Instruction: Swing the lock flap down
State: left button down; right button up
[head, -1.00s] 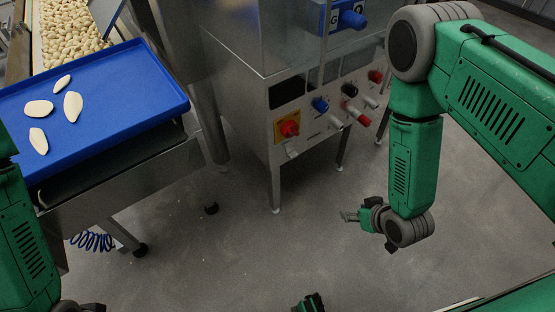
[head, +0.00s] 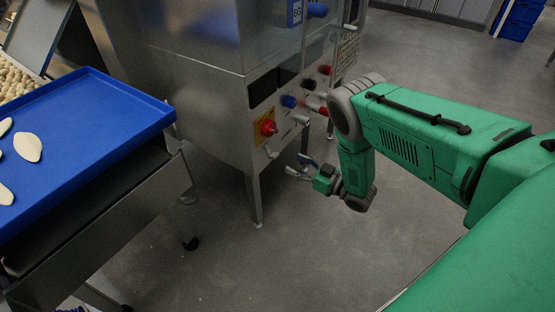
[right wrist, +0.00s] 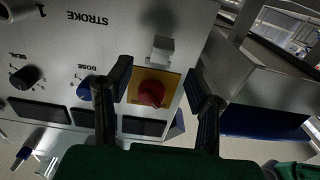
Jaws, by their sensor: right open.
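The grey lock flap (head: 270,149) juts out from the panel just below a red switch (head: 268,128) on a yellow plate. In the upside-down right wrist view the flap (right wrist: 162,49) is a small pale block beside the red switch (right wrist: 152,93). I cannot tell its exact swing angle. My right gripper (head: 297,166) is in front of the panel, to the right of the flap and slightly lower in the head view. In the right wrist view the open fingers (right wrist: 160,70) frame the flap and switch from a distance, with nothing between them. My left gripper is out of view.
The steel machine (head: 195,75) carries several other knobs, including a blue one (head: 288,101). A blue tray (head: 90,160) with pale pasta pieces stands on a metal frame at the left. Grey floor (head: 290,260) is clear in front of the machine.

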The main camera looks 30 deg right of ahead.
aim_at(276, 156)
jog(key=w+a, duration=0.1)
jog(key=w+a+b, duration=0.1)
jog(key=w, duration=0.1)
jog(key=w+a, duration=0.1)
jog(key=shift+w+a+r, duration=0.3)
jog(key=shift+w+a, duration=0.05)
jog(key=shift+w+d+f+b, duration=0.1)
jog(key=shift+w+d+b, duration=0.1)
jog(key=shift+w, duration=0.2)
jog(key=shift+w+d+f+b, duration=0.1)
jog(key=shift+w+b, duration=0.05)
jog(key=shift+w, duration=0.2)
jog(key=shift+w+d, duration=0.15)
jog(key=shift+w, duration=0.1)
jog(key=shift+a+r, duration=0.1)
jog(key=shift+a, duration=0.2)
jog(key=c, duration=0.4)
jog(key=shift+a, duration=0.25)
grip_shut()
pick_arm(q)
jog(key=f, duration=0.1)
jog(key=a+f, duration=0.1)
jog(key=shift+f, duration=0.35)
pick_arm(e)
jog(key=shift+d, duration=0.1)
